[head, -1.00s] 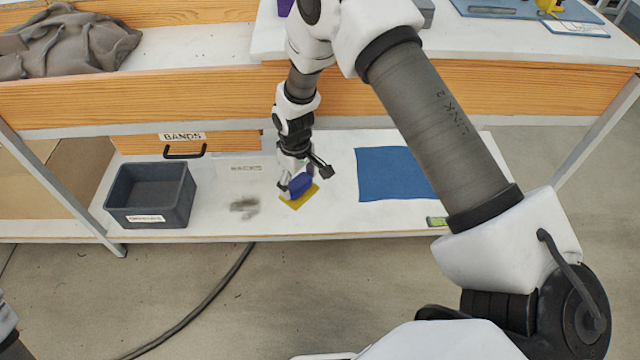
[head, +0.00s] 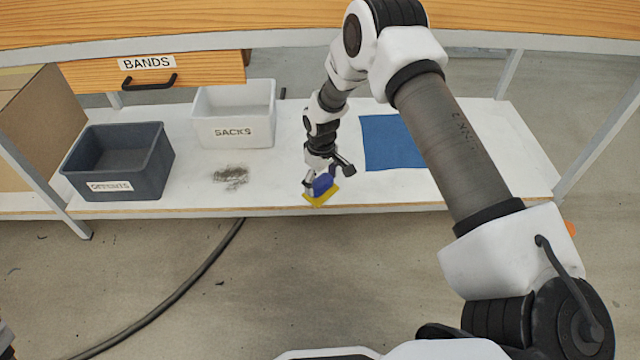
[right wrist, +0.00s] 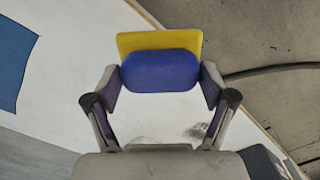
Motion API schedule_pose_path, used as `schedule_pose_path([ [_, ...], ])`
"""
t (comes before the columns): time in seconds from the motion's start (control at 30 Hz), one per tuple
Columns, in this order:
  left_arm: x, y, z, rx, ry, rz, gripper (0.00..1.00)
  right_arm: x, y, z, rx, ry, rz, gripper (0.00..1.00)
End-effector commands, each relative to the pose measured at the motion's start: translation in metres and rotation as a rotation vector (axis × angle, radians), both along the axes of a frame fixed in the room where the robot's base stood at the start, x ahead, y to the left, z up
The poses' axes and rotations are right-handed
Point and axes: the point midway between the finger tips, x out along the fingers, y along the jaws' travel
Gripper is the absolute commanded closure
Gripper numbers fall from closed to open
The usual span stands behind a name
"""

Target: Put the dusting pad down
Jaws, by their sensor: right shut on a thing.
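The dusting pad has a yellow base (head: 318,199) and a blue grip block (head: 323,184). My right gripper (head: 320,178) is shut on the blue block, with the yellow base below. In the right wrist view the blue block (right wrist: 160,72) sits between the two fingers, and the yellow base (right wrist: 160,40) shows beyond it. The pad is at the front edge of the white lower shelf (head: 275,185), and its base looks tilted. I cannot tell whether it touches the shelf. My left gripper does not show.
A dark patch of dust (head: 230,175) lies on the shelf left of the pad. A blue mat (head: 393,143) lies to the right. A grey bin (head: 120,165) and a white SACKS bin (head: 235,115) stand left. A BANDS drawer (head: 150,75) hangs above.

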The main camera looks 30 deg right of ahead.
Motion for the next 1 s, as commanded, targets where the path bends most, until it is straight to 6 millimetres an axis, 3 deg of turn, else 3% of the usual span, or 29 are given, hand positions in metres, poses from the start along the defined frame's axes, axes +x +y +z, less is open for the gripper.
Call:
schedule_pose_path([
  [0.03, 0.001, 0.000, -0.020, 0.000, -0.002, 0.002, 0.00, 0.015, -0.009, -0.012, -0.001, -0.006, -0.002, 0.45],
  [0.23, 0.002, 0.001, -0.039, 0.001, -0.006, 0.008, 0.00, 0.051, -0.031, -0.010, -0.001, -0.002, 0.000, 0.45],
  [0.5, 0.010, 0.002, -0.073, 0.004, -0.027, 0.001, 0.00, 0.054, -0.033, -0.045, 0.001, 0.001, 0.000, 0.45],
  [0.57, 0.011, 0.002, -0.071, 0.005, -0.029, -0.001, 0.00, 0.054, -0.033, -0.043, 0.000, 0.000, 0.000, 0.49],
  [0.83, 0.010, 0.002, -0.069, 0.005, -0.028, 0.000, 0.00, 0.053, -0.033, -0.044, 0.000, 0.002, 0.000, 0.50],
  [0.87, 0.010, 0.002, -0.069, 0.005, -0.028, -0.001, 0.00, 0.053, -0.033, -0.044, 0.001, 0.002, 0.000, 0.14],
  [0.9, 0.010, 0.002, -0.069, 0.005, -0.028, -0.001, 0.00, 0.053, -0.033, -0.044, 0.000, 0.001, 0.000, 0.00],
  [1.0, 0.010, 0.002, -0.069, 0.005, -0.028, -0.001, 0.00, 0.053, -0.033, -0.044, 0.000, 0.001, 0.000, 0.00],
])
